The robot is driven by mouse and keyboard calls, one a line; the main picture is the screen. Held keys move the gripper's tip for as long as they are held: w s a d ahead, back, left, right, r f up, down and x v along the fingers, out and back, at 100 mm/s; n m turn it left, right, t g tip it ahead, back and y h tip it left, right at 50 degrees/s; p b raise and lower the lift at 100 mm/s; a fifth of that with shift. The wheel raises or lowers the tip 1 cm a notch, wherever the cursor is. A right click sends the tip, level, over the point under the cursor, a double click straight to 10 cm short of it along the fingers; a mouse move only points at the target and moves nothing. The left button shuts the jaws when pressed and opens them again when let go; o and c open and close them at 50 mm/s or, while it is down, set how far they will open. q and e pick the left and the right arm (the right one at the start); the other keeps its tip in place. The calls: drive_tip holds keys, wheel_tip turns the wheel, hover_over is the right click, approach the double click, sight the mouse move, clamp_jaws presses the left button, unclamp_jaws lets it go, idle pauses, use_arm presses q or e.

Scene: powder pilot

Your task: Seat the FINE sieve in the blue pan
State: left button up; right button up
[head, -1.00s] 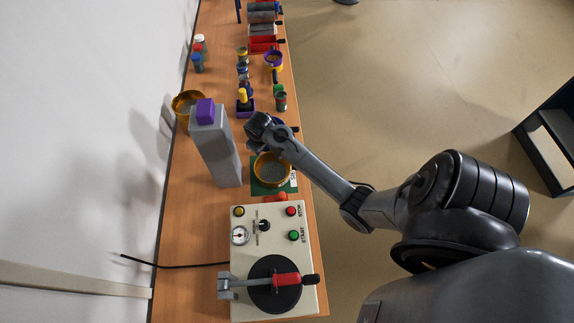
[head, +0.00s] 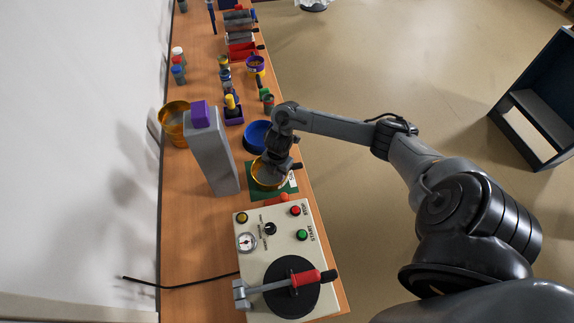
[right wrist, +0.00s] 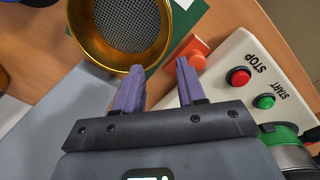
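A brass sieve (head: 258,184) with a grey mesh floor sits on a green mat (head: 286,191) with a white label I cannot read. The sieve shows at the top of the right wrist view (right wrist: 160,48). The blue pan (head: 253,135) sits just behind the mat, partly hidden by my right arm. My right gripper (right wrist: 159,66) is open and empty, over the mat sieve's edge. One fingertip appears close to the rim; contact is unclear. My left gripper is out of view.
A control box (head: 252,215) with buttons and a red-handled lever is in front. Small jars and racks line the table's far part. Open floor lies to the right.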

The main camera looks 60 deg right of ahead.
drive_tip(key=shift+g, duration=0.4)
drive_tip(key=d, duration=0.1)
drive_tip(key=d+r, duration=0.1)
drive_tip(key=s+d, duration=0.1)
drive_tip(key=d, duration=0.1)
drive_tip(key=shift+r, duration=0.2)
drive_tip(key=shift+s+d, duration=0.15)
drive_tip(key=shift+d, duration=0.1)
wheel_tip(320, 180, down, 10)
drive_tip(key=shift+f+b, duration=0.2)
drive_tip(key=shift+b, duration=0.85)
drive_tip(key=shift+c, duration=0.3)
drive_tip(key=c, duration=0.5)
clamp_jaws()
drive_tip(key=shift+o, duration=0.2)
unclamp_jaws()
clamp_jaws()
